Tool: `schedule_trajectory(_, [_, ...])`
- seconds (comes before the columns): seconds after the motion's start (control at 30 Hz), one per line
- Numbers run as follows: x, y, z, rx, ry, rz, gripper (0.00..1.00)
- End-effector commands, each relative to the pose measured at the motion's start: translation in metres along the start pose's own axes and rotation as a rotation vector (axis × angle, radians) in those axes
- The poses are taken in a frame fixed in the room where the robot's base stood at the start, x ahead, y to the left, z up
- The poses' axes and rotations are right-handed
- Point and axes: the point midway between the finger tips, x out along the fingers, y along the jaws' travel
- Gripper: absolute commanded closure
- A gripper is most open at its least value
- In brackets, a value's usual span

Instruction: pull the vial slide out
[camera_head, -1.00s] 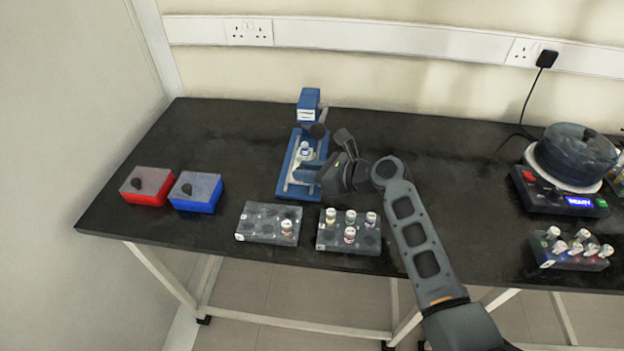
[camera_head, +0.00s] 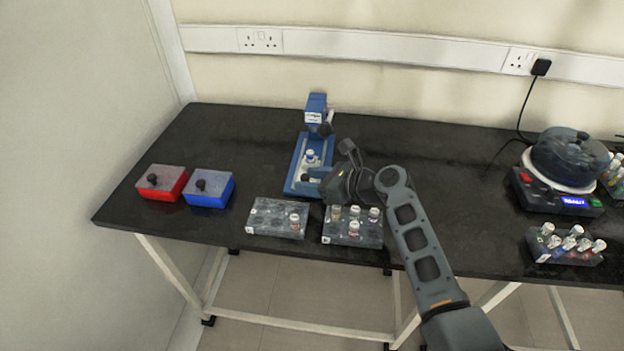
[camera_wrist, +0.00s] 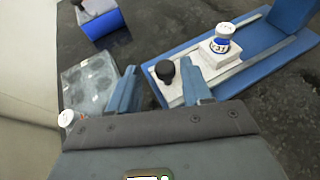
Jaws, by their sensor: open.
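The vial slide (camera_wrist: 191,72) is a pale carriage on the blue base (camera_head: 298,179) of a small blue stand. A white-capped vial (camera_wrist: 223,36) with a blue-banded label sits upright on it; the vial also shows in the head view (camera_head: 310,156). A black round knob (camera_wrist: 165,70) stands at the slide's near end. My gripper (camera_wrist: 160,90) is open. In the wrist view its two blue fingers stand on either side of the knob, which shows between them. I cannot tell whether either finger touches it. In the head view my wrist partly hides the stand's right side.
The stand's blue head (camera_head: 316,108) rises at the back. A red box (camera_head: 163,190) and a blue box (camera_head: 209,192) lie left. Two vial racks, one left (camera_head: 268,230) and one right (camera_head: 340,238), stand in front. A hotplate device (camera_head: 553,199) is far right.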

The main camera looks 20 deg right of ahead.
Motion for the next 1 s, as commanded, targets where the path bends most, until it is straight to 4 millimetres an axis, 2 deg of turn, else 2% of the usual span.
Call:
schedule_trajectory(0.17, [-0.002, -0.001, 0.001, -0.001, -0.001, -0.002, 0.51])
schedule_trajectory(0.27, [-0.01, -0.001, 0.0, 0.0, -0.001, -0.004, 0.51])
schedule_trajectory(0.5, [-0.048, -0.001, 0.0, -0.001, -0.001, -0.003, 0.51])
schedule_trajectory(0.7, [-0.072, 0.0, 0.0, 0.0, -0.001, -0.003, 0.51])
schedule_trajectory(1.0, [-0.079, 0.0, 0.0, 0.0, 0.0, -0.001, 0.51])
